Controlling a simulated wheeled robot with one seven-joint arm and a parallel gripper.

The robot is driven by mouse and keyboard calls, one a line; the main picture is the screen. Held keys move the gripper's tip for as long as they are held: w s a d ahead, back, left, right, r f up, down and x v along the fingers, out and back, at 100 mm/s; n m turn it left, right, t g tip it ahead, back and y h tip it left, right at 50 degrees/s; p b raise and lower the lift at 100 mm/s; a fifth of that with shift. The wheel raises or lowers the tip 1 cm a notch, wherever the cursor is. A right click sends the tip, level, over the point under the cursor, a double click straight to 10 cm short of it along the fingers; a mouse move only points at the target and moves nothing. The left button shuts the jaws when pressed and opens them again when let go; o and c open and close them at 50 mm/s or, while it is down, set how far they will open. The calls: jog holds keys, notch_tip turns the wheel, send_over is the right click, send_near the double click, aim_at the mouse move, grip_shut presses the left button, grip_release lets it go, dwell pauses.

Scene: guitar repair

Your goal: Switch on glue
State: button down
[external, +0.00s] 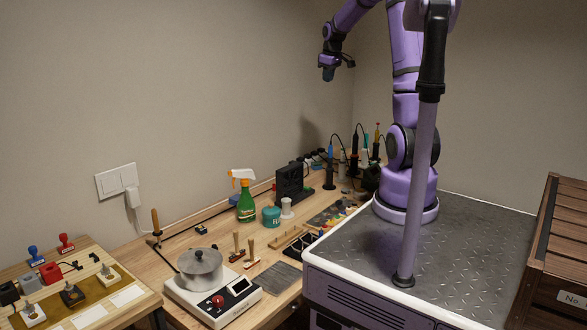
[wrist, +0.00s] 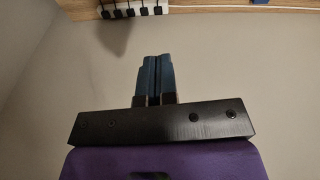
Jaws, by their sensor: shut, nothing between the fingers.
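What looks like the glue pot, a grey metal pot with a lid (external: 200,266), sits on a white heater base (external: 190,303) at the front of the workbench. The base has a red knob (external: 217,301) and a small dark display (external: 240,286) on its front panel. The display's reading is too small to make out. My gripper (external: 328,74) is high above the bench near the back wall, far up and to the right of the pot. In the wrist view its blue fingers (wrist: 153,75) are together with nothing between them. The pot is not in the wrist view.
A green spray bottle (external: 246,202), a teal tub (external: 271,217) and a black device (external: 292,184) stand along the workbench (external: 185,235). A lower-left table (external: 138,297) holds switches and stamps. The air above the bench is clear.

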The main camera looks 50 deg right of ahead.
jog(key=d+f, duration=0.8)
jog(key=d, duration=0.4)
jog(key=s+d+f, duration=0.4)
jog(key=d+f, duration=0.6)
jog(key=d, duration=0.1)
jog(key=s+d+f+y, duration=0.1)
jog(key=s+d+f, duration=0.4)
jog(key=d+f, duration=0.6)
jog(key=shift+s+d+f+m, duration=0.2)
jog(key=shift+d+f+m, duration=0.1)
jog(key=shift+d+m, duration=0.15)
jog(key=shift+f, duration=0.1)
jog(key=x, duration=1.2)
jog(key=shift+s+a+f, duration=0.25)
jog(key=shift+f, duration=0.05)
jog(key=shift+s+f, duration=0.1)
jog(key=shift+f, duration=0.5)
